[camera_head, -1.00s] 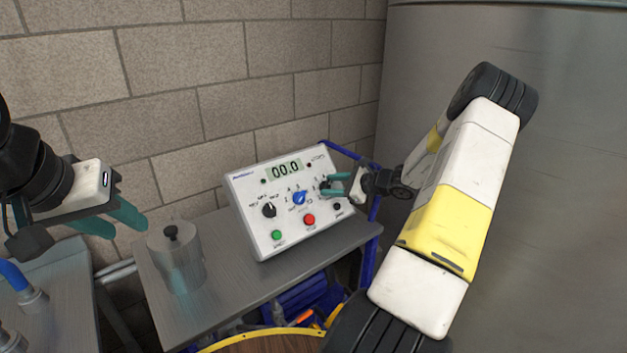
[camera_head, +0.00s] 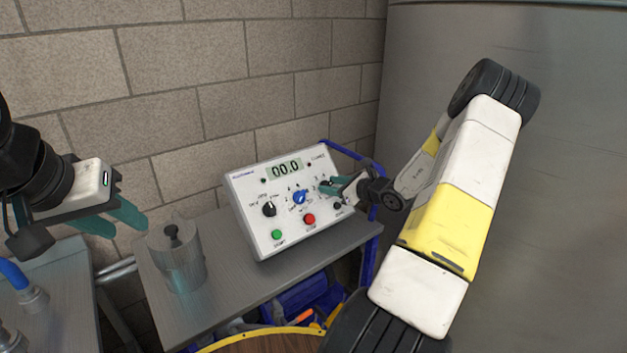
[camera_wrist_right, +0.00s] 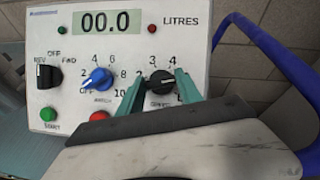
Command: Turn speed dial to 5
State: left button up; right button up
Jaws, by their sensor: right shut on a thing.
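The speed dial (camera_wrist_right: 160,89) is a small black knob on the right of the white control panel (camera_head: 252,215). In the right wrist view, the numbers 2, 3 and 4 show around its upper side; the rest of its scale and part of the label below are hidden by my fingers. I cannot tell exactly where its pointer stands. My right gripper (camera_wrist_right: 160,88) is shut on the dial, one teal finger on each side. In the head view my right gripper (camera_head: 328,186) covers the dial. My left gripper (camera_head: 132,205) is open and empty, left of the panel.
The panel also has a blue dial (camera_head: 299,197), a black selector knob (camera_head: 269,209), a green button (camera_head: 277,234), a red button (camera_head: 309,219) and a display (camera_head: 284,168) reading 00.0. A metal canister (camera_head: 177,255) stands left of it on the grey table (camera_head: 235,285).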

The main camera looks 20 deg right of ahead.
jog(key=o, duration=1.4)
jog(key=v, duration=0.7)
jog(key=shift+s+d+r, duration=0.15)
jog(key=shift+s, duration=0.2)
jog(key=shift+r, duration=0.1)
